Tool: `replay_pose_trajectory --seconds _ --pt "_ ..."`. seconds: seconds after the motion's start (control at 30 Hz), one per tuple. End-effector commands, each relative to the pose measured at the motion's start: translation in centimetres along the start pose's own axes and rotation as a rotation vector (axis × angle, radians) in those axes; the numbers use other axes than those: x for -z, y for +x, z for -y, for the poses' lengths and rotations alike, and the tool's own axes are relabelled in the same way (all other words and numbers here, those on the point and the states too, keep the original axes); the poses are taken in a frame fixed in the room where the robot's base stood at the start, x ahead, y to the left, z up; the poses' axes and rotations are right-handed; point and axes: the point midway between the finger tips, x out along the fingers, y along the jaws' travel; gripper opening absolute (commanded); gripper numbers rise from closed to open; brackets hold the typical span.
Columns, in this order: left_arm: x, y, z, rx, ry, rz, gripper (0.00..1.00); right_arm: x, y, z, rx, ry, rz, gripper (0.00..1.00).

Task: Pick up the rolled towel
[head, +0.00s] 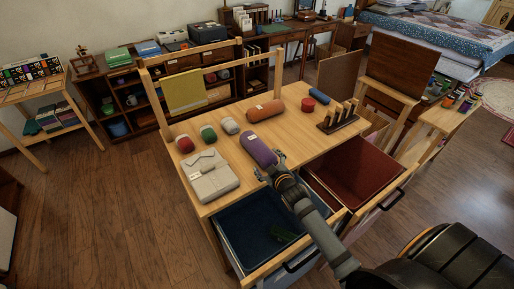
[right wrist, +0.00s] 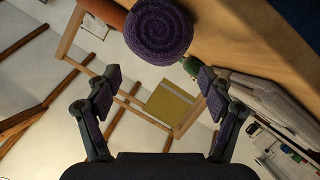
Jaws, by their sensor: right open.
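A purple rolled towel (head: 258,149) with a small white label lies on the wooden table, close to its front edge. My right gripper (head: 268,172) is at the near end of this roll. In the right wrist view the spiral end of the purple roll (right wrist: 158,31) faces me, ahead of the fingertips and not between them. The right gripper (right wrist: 160,78) is open and empty. A similar orange roll (head: 265,110) lies behind the purple one and partly shows in the right wrist view (right wrist: 104,10). My left gripper is not in view.
A folded beige cloth (head: 209,176) and several small yarn-like rolls (head: 208,133) lie left of the towel. Open drawers, blue-lined (head: 250,232) and red-lined (head: 352,165), jut out below the front edge.

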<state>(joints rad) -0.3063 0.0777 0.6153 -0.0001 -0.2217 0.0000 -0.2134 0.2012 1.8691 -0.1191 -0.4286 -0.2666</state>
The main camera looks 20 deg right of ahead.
Motion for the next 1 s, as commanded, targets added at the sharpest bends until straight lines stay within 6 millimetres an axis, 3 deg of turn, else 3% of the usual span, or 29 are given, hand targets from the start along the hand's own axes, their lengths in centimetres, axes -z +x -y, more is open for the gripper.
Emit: replay_pose_trajectory --seconds 0.17,0.37,0.47,0.63,0.9,1.0 --pt "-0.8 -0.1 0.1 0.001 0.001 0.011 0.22 0.0 2.5 -0.1 0.000 0.002 0.001 0.81" --pt "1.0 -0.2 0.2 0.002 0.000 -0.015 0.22 0.0 3.2 -0.1 0.000 0.002 0.000 0.81" --pt "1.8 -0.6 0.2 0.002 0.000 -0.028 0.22 0.0 4.8 -0.3 0.001 0.003 0.002 0.81" --pt "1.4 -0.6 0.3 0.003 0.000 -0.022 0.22 -0.3 7.3 -0.3 0.001 0.004 0.001 0.81" --pt "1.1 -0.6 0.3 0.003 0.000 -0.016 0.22 -0.3 7.9 -0.3 0.002 0.002 0.002 0.81" --pt "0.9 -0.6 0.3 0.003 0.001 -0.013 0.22 -0.3 7.9 -0.3 0.001 0.002 0.002 0.70"
